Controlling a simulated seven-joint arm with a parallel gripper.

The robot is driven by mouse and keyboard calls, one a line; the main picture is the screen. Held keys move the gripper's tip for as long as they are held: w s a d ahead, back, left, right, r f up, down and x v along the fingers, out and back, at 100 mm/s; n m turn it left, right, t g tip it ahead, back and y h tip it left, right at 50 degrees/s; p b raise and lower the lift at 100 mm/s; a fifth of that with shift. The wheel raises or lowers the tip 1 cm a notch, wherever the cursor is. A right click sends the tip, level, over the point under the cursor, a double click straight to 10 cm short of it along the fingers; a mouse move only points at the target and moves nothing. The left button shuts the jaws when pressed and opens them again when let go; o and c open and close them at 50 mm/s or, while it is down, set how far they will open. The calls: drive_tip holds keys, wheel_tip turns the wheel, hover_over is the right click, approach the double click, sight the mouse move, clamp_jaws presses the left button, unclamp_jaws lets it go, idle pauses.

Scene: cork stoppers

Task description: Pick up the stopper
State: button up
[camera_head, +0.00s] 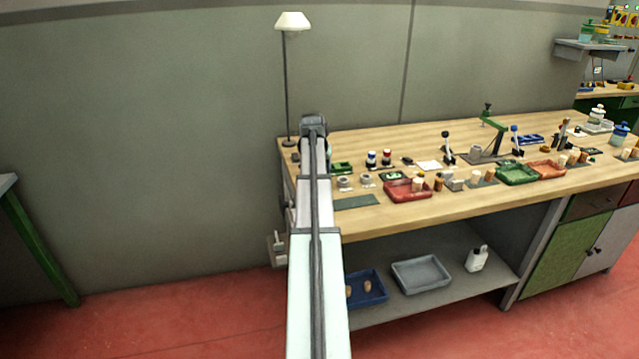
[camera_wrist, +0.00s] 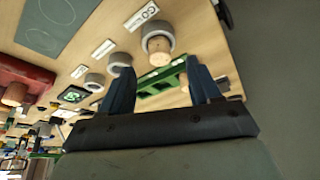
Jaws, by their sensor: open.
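A light cork stopper (camera_wrist: 159,52) sits in a grey ring (camera_wrist: 155,29) on the bench, in the upper middle of the wrist view. My gripper (camera_wrist: 159,63) is open, its two dark blue fingers apart with nothing held between them. In this view the stopper appears between and just beyond the fingertips; I cannot tell the exact distance. In the head view my arm reaches to the bench's left end, and it hides the fingers. Other corks stand in and near a red tray (camera_head: 400,197), and two lie in a blue tray (camera_head: 372,298) on the shelf below.
More grey rings (camera_wrist: 118,62) and small label cards stand near the stopper. A green tray (camera_wrist: 152,103) lies behind the fingers. A dark green mat (camera_head: 356,202) lies bare at the bench's front. A lamp (camera_head: 292,22) rises at the back left.

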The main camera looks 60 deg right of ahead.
drive_tip(key=x, duration=0.4)
drive_tip(key=shift+d+f, duration=0.1)
drive_tip(key=shift+f, duration=0.05)
clamp_jaws()
wheel_tip(320, 180, up, 9)
drive_tip(key=w+d+m+g, duration=0.2)
drive_tip(key=d+m, duration=0.4)
drive_tip(key=d, duration=0.6)
drive_tip(key=shift+w+d, duration=0.15)
drive_tip(key=shift+w, duration=0.3)
